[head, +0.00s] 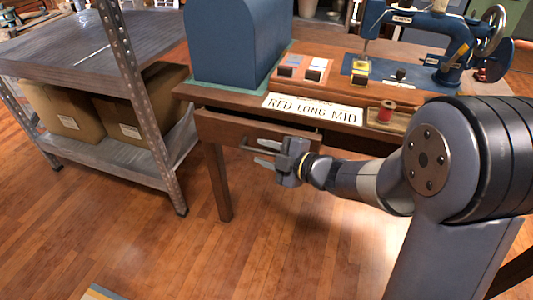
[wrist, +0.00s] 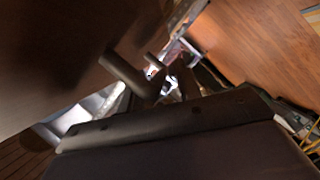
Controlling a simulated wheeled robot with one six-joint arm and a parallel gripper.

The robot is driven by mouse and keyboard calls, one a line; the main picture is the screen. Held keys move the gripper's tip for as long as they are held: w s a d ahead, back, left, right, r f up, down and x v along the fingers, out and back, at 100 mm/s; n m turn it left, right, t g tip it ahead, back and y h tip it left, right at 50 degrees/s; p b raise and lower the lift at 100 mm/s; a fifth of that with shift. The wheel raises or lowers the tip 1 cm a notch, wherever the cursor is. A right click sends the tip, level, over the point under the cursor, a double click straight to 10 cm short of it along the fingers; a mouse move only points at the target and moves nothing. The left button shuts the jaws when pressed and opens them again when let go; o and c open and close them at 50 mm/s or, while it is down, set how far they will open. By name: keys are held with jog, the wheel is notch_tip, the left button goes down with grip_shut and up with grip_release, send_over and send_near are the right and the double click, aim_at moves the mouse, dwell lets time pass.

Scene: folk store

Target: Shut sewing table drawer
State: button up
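The sewing table (head: 230,97) is dark brown wood. Its drawer (head: 222,128) stands partly out, with a dark gap visible between its front's upper edge and the tabletop. A thin bar handle (head: 257,151) crosses the drawer front. My gripper (head: 262,153) is at the handle's right part, its two fingers apart and pointing left, one above and one below the bar. In the wrist view the dark drawer front (wrist: 60,50) fills the upper left, and the handle (wrist: 130,75) projects close before my gripper. I cannot tell whether the fingers touch it.
On the tabletop are a blue cover (head: 235,45), a blue sewing machine (head: 425,35), a card (head: 312,109) reading "RED LONG MID" and a red thread spool (head: 386,111). A metal shelf (head: 90,45) with cardboard boxes (head: 135,110) stands at left. The wooden floor (head: 130,230) in front is mostly clear.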

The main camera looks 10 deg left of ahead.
jog(key=shift+c, duration=0.5)
grip_shut()
jog(key=shift+w+d+p, duration=0.2)
jog(key=shift+w+p, duration=0.6)
jog(key=shift+w, duration=1.45)
jog(key=shift+o, duration=0.5)
grip_release()
